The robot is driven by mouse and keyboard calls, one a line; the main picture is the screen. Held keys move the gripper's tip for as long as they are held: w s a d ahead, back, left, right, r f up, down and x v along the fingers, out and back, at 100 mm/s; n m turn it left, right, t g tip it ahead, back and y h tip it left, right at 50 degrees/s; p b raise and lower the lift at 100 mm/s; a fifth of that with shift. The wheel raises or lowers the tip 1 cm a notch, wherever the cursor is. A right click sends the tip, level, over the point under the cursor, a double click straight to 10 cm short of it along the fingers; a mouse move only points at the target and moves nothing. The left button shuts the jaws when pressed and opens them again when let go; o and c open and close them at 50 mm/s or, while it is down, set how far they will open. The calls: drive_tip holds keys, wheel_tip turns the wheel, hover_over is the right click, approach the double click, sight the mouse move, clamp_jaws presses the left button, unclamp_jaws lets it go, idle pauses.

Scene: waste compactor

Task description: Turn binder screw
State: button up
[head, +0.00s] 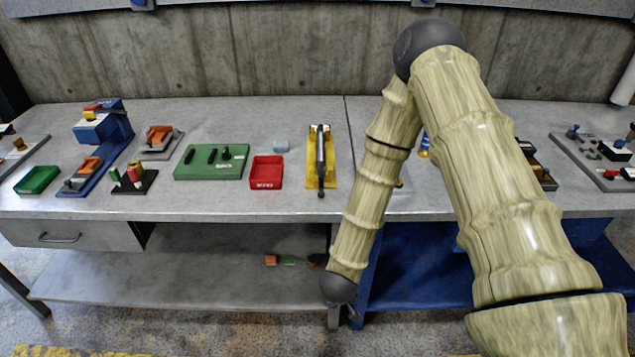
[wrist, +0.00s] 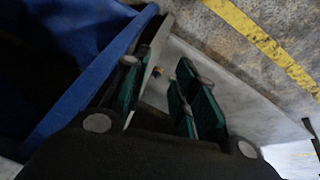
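A yellow fixture (head: 313,181) stands on the workbench near the middle of the head view. A long dark and silver rod-like part (head: 321,158) lies along it, pointing towards the bench's front edge. It is probably the binder with its screw, though the screw cannot be made out clearly. My gripper (wrist: 160,68) shows in the wrist view with its green-padded fingers apart and nothing held between them. It is away from the yellow fixture, facing a grey surface and the floor.
A red bin (head: 267,173) and a green board (head: 211,162) stand left of the yellow fixture. Small coloured blocks (head: 271,260) lie on the lower shelf. A blue panel (wrist: 85,85) is close to my gripper on the left. My arm hides part of the bench's right side.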

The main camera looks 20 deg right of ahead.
drive_tip(key=w+r+m+h+p, duration=0.1)
drive_tip(key=w+r+p, duration=0.2)
drive_tip(key=w+r, duration=1.1)
drive_tip(key=p, duration=0.2)
approach(321, 193)
drive_tip(key=shift+y, duration=0.3)
drive_tip(key=shift+d+p+x, duration=0.15)
drive_tip(key=shift+p+x, duration=0.45)
drive_tip(key=shift+x, duration=1.6)
drive_tip(key=shift+d+p+x, duration=0.1)
drive_tip(key=shift+p+x, duration=0.5)
drive_tip(key=shift+x, duration=1.65)
drive_tip(key=shift+c, duration=0.4)
drive_tip(key=shift+r, duration=0.1)
clamp_jaws()
